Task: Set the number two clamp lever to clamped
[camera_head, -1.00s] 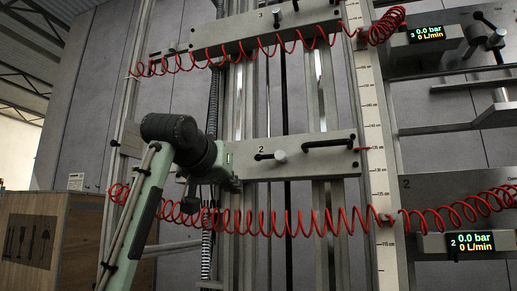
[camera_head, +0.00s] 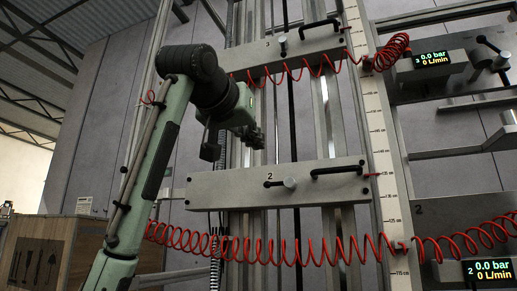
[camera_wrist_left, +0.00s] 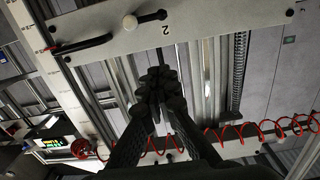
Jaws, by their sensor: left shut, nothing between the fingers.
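The number two plate (camera_head: 225,189) is a grey bar marked "2". Its clamp lever (camera_head: 281,183) has a pale round hub with a short black arm pointing left in the head view. In the wrist view, the picture is upside down and the lever (camera_wrist_left: 131,22) is at the top, its arm pointing right. A black bar handle (camera_head: 338,169) sits right of the lever. My left gripper (camera_head: 257,140) is shut and empty, above the number two plate and apart from the lever. Its closed fingers (camera_wrist_left: 158,85) show in the wrist view. My right gripper is not in view.
The number three plate (camera_head: 265,57) is above, with a red coiled hose (camera_head: 310,70) along it. Another red coiled hose (camera_head: 330,250) hangs below the number two plate. A ruler strip (camera_head: 378,130) and displays (camera_head: 491,269) stand right. A wooden crate (camera_head: 75,232) is lower left.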

